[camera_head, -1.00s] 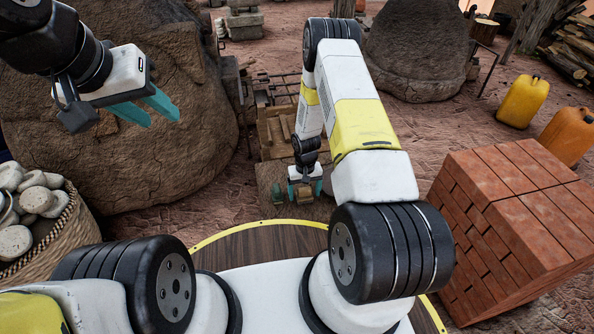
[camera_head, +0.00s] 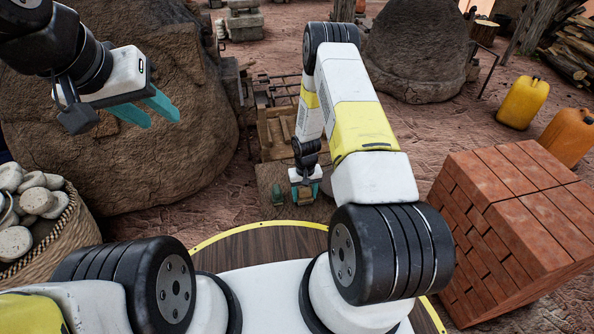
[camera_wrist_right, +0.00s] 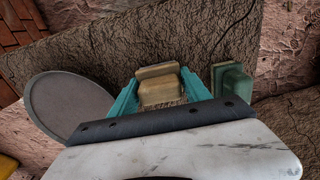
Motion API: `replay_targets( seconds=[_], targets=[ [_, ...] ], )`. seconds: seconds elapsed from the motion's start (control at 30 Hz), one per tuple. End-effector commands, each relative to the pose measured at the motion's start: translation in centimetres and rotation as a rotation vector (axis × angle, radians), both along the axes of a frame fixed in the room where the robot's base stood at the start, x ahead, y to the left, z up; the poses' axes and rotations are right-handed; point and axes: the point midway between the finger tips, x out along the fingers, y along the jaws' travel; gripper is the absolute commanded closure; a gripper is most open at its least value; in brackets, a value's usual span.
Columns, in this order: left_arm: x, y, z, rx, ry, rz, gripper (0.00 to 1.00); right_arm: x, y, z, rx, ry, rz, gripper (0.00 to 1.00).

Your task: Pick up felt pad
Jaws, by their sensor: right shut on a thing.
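A tan, block-like piece with a raised top, which I take for the felt pad (camera_wrist_right: 158,88), sits between the teal fingers of my right gripper (camera_wrist_right: 165,82) in the right wrist view. The fingers are shut on its sides. It rests on or just above a rough brown surface (camera_wrist_right: 100,50); I cannot tell which. In the head view my right gripper (camera_head: 305,192) is low beyond my base, and the pad is mostly hidden there. My left gripper (camera_head: 160,118) is open and empty at the upper left, in front of a large mud dome.
A green block (camera_wrist_right: 234,82) lies right of the right gripper, and a grey disc (camera_wrist_right: 68,105) lies left of it. In the head view, a brick stack (camera_head: 520,220) stands at right, a basket of stones (camera_head: 62,235) at left. Yellow (camera_head: 523,103) and orange (camera_head: 568,135) cans stand behind the bricks.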

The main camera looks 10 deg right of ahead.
Motion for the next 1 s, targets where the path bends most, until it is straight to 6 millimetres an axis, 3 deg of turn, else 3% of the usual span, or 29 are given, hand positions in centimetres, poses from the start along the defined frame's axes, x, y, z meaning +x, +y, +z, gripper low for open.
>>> replay_targets(
  seconds=[0.3,0.8,1.0],
  targets=[
    [0.0,0.0,0.0,0.0,0.0,0.0,0.64,0.1,0.0,3.5,0.0,-0.003,0.0,0.92],
    [0.0,0.0,0.0,0.0,0.0,0.0,0.64,-10.9,5.3,4.4,-0.001,0.003,0.004,0.92],
    [0.0,0.0,0.0,0.0,0.0,0.0,0.64,-13.5,6.6,4.7,0.0,0.001,0.002,0.92]
  ],
)
